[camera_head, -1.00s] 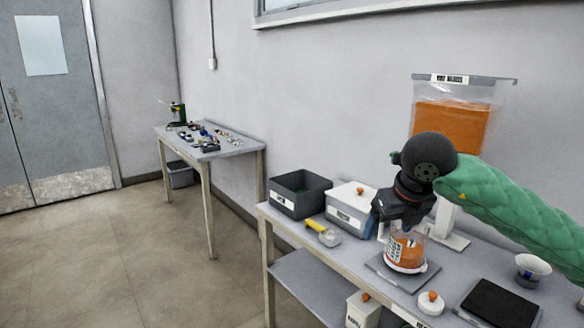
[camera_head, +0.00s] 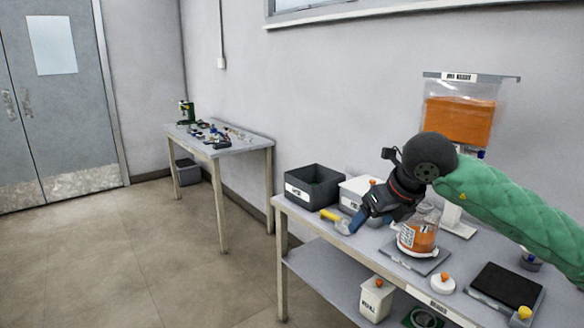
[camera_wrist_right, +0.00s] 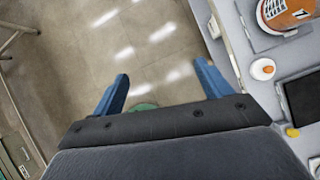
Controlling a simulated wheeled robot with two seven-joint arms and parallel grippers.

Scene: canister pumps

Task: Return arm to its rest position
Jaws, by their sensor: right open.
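My right gripper (camera_head: 357,220) is open, tilted down and to the left, with blue fingers over the table's left part. In the right wrist view the fingers (camera_wrist_right: 163,72) are spread apart with nothing between them, and floor shows beyond. My green right arm (camera_head: 510,205) reaches in from the right. A clear canister with orange contents (camera_head: 418,238) stands on a grey square plate (camera_head: 433,264), apart from the gripper. The canister also shows at the top right of the right wrist view (camera_wrist_right: 285,12). My left gripper is not in view.
The table holds a dark bin (camera_head: 313,190), a white box (camera_head: 352,190) partly behind the gripper, a yellow-handled tool (camera_head: 330,216), a white lid with orange knob (camera_head: 442,283) and a black pad (camera_head: 505,288). An orange-filled dispenser (camera_head: 460,118) stands behind. Floor to the left is clear.

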